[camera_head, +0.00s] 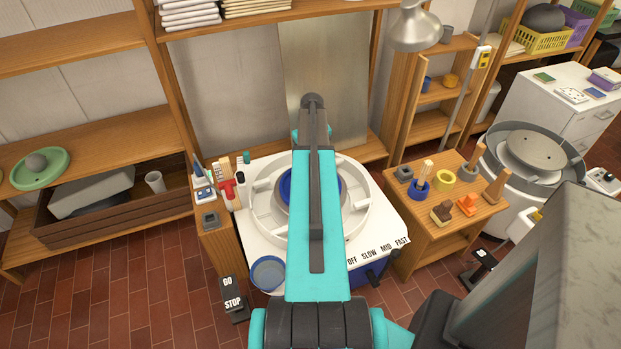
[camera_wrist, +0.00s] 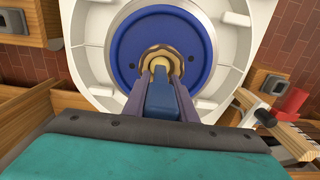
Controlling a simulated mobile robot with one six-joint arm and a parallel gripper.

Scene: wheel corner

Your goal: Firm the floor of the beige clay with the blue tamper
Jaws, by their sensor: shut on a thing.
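My gripper (camera_wrist: 160,86) is shut on the blue tamper (camera_wrist: 160,103), whose blue body shows between the two grey-purple fingers in the wrist view. The beige clay (camera_wrist: 151,54) is a small tan ring at the middle of the blue disc (camera_wrist: 120,62) of the wheel. The fingertips and the tamper's far end are at the clay's opening; a pale yellowish part shows there. I cannot tell whether the tamper touches the clay floor. In the head view my arm covers the clay, the tamper and the gripper; only the sides of the blue disc (camera_head: 285,187) show.
A white splash pan (camera_head: 357,205) surrounds the disc on a white wheel table marked OFF, SLOW, MID, FAST. A blue bowl (camera_head: 268,273) is at its front left. Bottles and tools, including a red one (camera_head: 227,190), stand at left. A wooden stand (camera_head: 425,233) with several stamps is at right.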

